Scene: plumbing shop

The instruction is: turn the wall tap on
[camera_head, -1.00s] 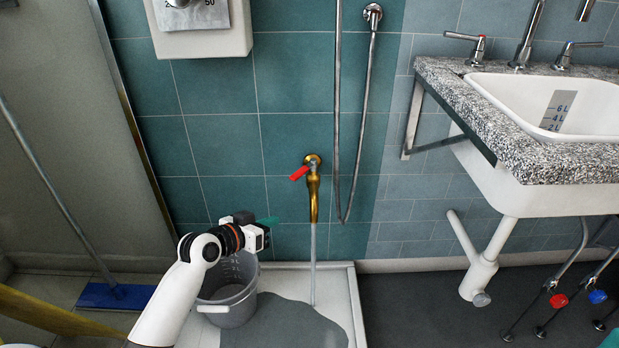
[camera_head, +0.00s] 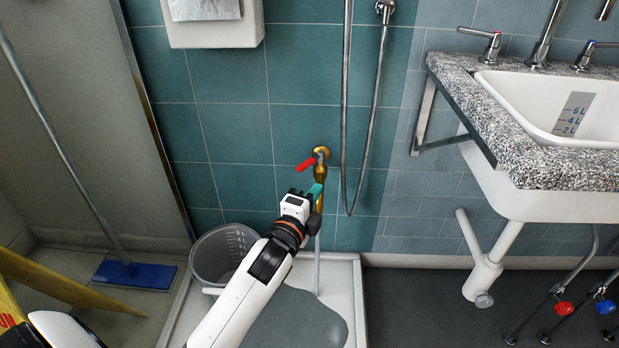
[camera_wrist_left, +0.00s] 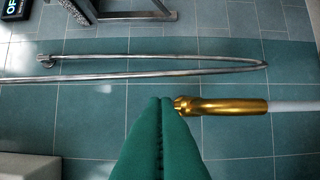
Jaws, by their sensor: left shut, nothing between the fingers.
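The brass wall tap (camera_head: 323,168) is on the teal tiled wall, with its red lever (camera_head: 306,164) pointing left. A pale stream (camera_head: 318,268) comes down from its spout to the shower tray. The tap body (camera_wrist_left: 225,106) and the stream (camera_wrist_left: 292,106) also show in the left wrist view, where the lever is not visible. My left gripper (camera_head: 316,190) is shut and empty, its green fingertips at the tap just below the lever. In the wrist view the fingertips (camera_wrist_left: 162,105) overlap the tap's end; I cannot tell whether they touch. My right gripper is not in view.
A grey bucket (camera_head: 224,254) stands left of my arm, beside a dark puddle (camera_head: 305,320) in the tray. A shower hose (camera_head: 345,120) hangs close right of the tap. A stone-topped sink (camera_head: 500,110) juts out at right. A blue mop (camera_head: 135,274) stands at left.

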